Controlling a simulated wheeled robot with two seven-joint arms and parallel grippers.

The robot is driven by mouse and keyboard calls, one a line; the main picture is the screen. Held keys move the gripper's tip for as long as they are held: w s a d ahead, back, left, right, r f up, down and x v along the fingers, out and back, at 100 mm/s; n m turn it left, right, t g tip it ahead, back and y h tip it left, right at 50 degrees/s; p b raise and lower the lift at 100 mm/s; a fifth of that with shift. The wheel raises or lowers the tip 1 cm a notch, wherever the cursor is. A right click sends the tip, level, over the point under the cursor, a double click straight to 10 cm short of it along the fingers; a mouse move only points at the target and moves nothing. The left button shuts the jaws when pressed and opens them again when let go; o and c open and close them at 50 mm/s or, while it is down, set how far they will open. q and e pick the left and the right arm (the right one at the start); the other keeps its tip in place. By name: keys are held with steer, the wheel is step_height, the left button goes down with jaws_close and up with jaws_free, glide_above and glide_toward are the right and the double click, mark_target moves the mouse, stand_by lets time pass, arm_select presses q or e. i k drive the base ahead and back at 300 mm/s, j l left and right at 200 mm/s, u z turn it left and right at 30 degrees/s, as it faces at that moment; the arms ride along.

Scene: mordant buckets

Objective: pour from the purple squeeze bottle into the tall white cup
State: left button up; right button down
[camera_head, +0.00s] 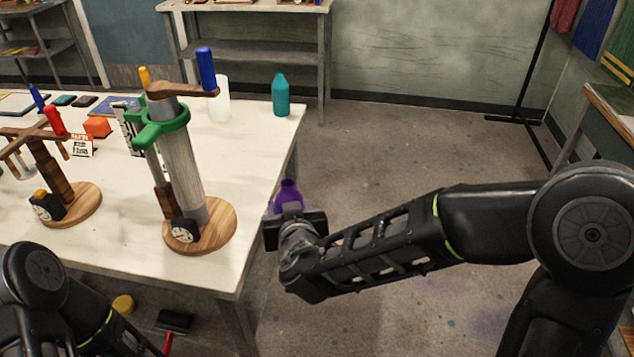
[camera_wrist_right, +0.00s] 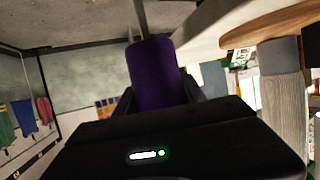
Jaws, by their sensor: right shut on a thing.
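The purple squeeze bottle (camera_head: 288,192) is held just off the table's right edge, over the floor, in the head view. It looks roughly upright, its lower part hidden by my gripper. My right gripper (camera_head: 290,212) is shut on it. In the right wrist view the bottle (camera_wrist_right: 153,75) stands between the dark fingers (camera_wrist_right: 155,100). The tall white cup (camera_head: 220,102) stands at the far right of the table, partly hidden by a blue-handled crank. It is well apart from the bottle. My left arm shows at lower left, but its gripper is out of view.
A teal bottle (camera_head: 280,94) stands right of the cup near the table corner. The white table (camera_head: 255,150) is bare right of the stand.

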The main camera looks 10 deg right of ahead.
mark_target(219, 107)
steer(key=k, duration=0.65)
steer(key=u, duration=4.8)
steer(key=k, duration=0.6)
steer(key=k+j+u, duration=0.1)
steer(key=k, duration=0.5)
steer(key=k+j, duration=0.15)
steer(key=k, duration=0.45)
steer(key=k+j+u, duration=0.1)
steer(key=k, duration=0.5)
steer(key=k+u, duration=0.2)
steer(key=k, duration=0.7)
steer(key=k+j+u, duration=0.2)
steer(key=k, duration=0.7)
steer(key=l, duration=0.1)
